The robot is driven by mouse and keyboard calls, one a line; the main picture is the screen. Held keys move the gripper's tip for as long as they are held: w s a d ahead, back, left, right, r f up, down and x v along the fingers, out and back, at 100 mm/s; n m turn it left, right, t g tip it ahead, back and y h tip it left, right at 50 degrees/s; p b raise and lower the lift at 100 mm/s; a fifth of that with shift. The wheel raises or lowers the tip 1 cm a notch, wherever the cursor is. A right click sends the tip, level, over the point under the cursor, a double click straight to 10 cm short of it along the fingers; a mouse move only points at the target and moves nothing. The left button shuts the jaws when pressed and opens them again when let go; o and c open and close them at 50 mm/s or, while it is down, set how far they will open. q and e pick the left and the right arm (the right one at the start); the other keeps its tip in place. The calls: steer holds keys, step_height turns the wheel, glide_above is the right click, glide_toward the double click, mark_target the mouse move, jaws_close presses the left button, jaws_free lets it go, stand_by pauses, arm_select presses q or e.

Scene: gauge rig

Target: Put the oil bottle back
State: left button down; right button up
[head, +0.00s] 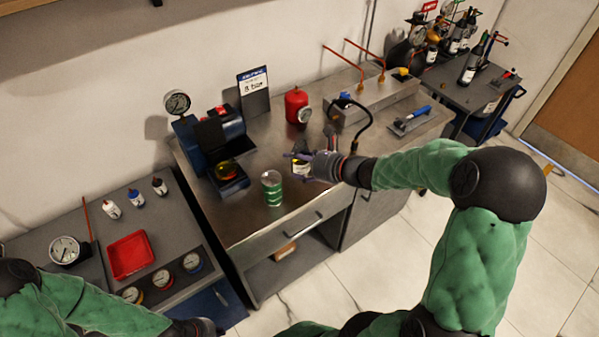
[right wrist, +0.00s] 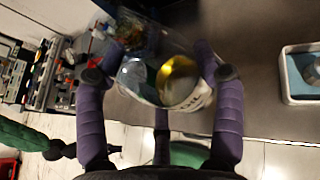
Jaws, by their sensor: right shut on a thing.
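A small bottle with a dark and white label and some yellow, which I take to be the oil bottle (head: 301,166), is between the fingers of my right gripper (head: 308,163) over the steel bench. In the right wrist view it shows as a clear, rounded container with a golden disc (right wrist: 179,82), held between the purple fingers of my right gripper (right wrist: 158,75). Whether it touches the bench, I cannot tell. My left gripper (head: 196,328) is at the bottom edge, mostly hidden, its fingers unclear.
A blue pump (head: 210,140), a red cylinder (head: 296,106) and a sign (head: 254,90) stand behind. A red tray (head: 130,256) is on the left table. A cart (head: 460,92) at right carries bottles.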

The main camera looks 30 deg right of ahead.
steer(key=w+f, duration=0.1)
steer(key=w+d+f+b, duration=0.1)
steer(key=f, duration=0.1)
steer(key=w+d+f, duration=0.1)
steer(key=f, duration=0.1)
steer(key=shift+w, duration=0.15)
steer(key=f+b, duration=0.1)
steer(key=f, duration=0.1)
steer(key=f+b, duration=0.1)
steer(key=shift+w+d+f+b, duration=0.2)
steer(key=shift+f+b, duration=0.1)
steer(key=shift+f, duration=0.1)
steer(key=shift+r, duration=0.1)
steer(key=o, duration=0.8)
steer(key=shift+f, duration=0.2)
steer(key=o, duration=0.5)
steer(key=shift+c, duration=0.2)
steer(key=shift+r, duration=0.15)
